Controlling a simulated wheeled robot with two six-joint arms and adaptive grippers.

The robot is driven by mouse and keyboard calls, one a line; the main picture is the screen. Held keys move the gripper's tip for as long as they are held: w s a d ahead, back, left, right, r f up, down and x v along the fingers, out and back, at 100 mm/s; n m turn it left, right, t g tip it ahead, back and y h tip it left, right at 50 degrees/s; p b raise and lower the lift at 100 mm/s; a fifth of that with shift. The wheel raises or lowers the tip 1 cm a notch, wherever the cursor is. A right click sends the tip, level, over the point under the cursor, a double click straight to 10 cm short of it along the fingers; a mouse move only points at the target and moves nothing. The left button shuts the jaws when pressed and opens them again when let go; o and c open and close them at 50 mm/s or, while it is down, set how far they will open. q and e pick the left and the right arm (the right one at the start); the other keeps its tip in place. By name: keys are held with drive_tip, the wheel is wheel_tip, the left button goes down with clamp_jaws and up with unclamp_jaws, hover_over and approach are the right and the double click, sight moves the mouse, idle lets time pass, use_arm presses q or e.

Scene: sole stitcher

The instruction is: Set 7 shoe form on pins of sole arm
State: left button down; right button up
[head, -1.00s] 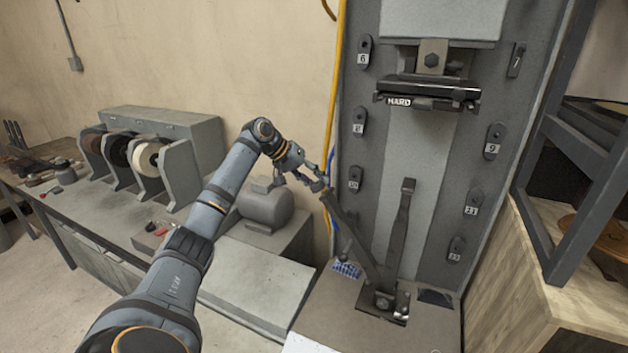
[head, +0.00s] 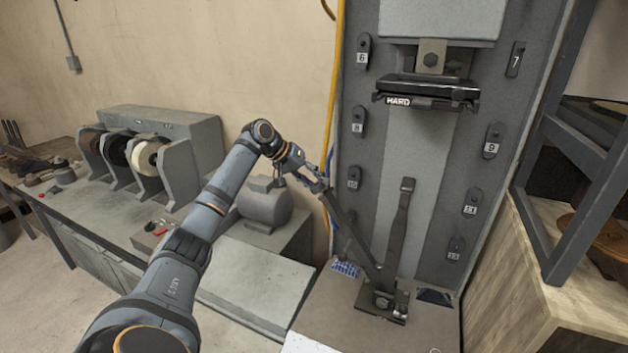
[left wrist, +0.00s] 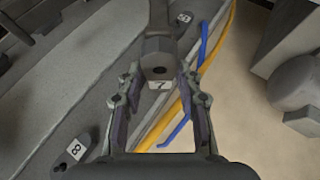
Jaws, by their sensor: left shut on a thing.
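My left gripper (head: 318,182) is at the upper end of the sole arm (head: 357,240), a dark bar leaning left from its foot on the machine base. In the left wrist view, the left gripper (left wrist: 158,106) is shut on a dark grey shoe form (left wrist: 156,62) with a round hole and a white tag 7. A dark bar continues beyond the form there. The fingers hide part of the form, and the pins cannot be seen, so I cannot tell how it sits on them. My right gripper is not in view.
A grey panel carries several numbered forms, such as 8 (head: 358,122) and 9 (head: 492,140); a dark plate marked 7 (head: 516,59) is at upper right. A second dark arm (head: 404,225) stands upright. A yellow hose (head: 334,90) runs beside the panel. A grey motor (head: 265,205) is close left.

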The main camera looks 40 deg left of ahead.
use_arm(q)
drive_tip(key=shift+d+f, duration=0.2)
idle(0.5)
drive_tip(key=shift+d+f, duration=0.15)
drive_tip(key=shift+f, duration=0.05)
drive_tip(key=shift+w+d+f, duration=0.1)
drive_tip(key=shift+f, duration=0.05)
idle(0.5)
drive_tip(key=c, duration=0.8)
unclamp_jaws()
drive_tip(key=v, duration=1.2)
drive_tip(key=shift+f, duration=0.15)
